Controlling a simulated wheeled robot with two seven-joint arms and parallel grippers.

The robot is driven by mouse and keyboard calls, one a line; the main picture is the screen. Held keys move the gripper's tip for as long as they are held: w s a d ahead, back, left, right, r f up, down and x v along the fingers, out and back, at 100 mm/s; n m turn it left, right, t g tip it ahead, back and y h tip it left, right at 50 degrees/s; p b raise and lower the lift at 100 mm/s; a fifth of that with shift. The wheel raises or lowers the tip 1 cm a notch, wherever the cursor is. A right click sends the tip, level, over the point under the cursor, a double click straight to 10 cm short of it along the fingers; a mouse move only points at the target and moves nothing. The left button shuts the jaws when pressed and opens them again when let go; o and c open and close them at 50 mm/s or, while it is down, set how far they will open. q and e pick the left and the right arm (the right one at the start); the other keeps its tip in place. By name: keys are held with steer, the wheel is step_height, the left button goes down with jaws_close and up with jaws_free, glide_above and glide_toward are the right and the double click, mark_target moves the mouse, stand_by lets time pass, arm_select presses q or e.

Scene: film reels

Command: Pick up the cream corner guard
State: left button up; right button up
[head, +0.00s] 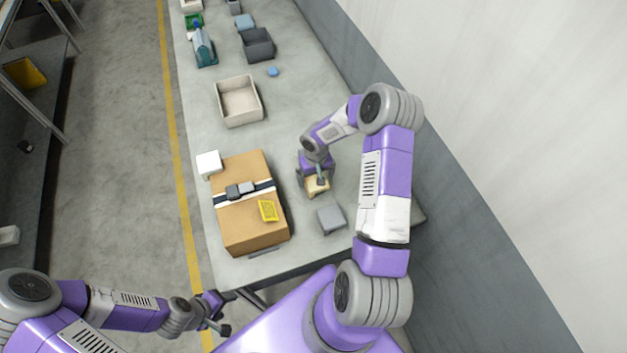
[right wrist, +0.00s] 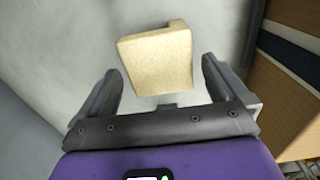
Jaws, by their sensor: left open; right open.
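The cream corner guard (head: 317,186) lies on the table, right of the cardboard box, and is partly covered by my right gripper in the head view. In the right wrist view the cream corner guard (right wrist: 157,60) shows a flat pale face with a raised edge at its upper right. My right gripper (right wrist: 160,80) is open, with its fingers on either side of the guard's near end and gaps visible on both sides. In the head view my right gripper (head: 316,180) points down over it. My left gripper (head: 222,313) is open and empty, off the table's near left corner.
A cardboard box (head: 247,222) with a strap and yellow label stands left of the guard. A grey block (head: 331,219) lies nearer, a white cube (head: 208,163) sits at the box's far corner, and a cream open bin (head: 238,124) stands farther back. A wall runs along the right.

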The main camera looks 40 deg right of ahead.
steer(key=shift+f, duration=1.3)
steer(key=c, duration=0.9)
steer(key=shift+r, duration=0.1)
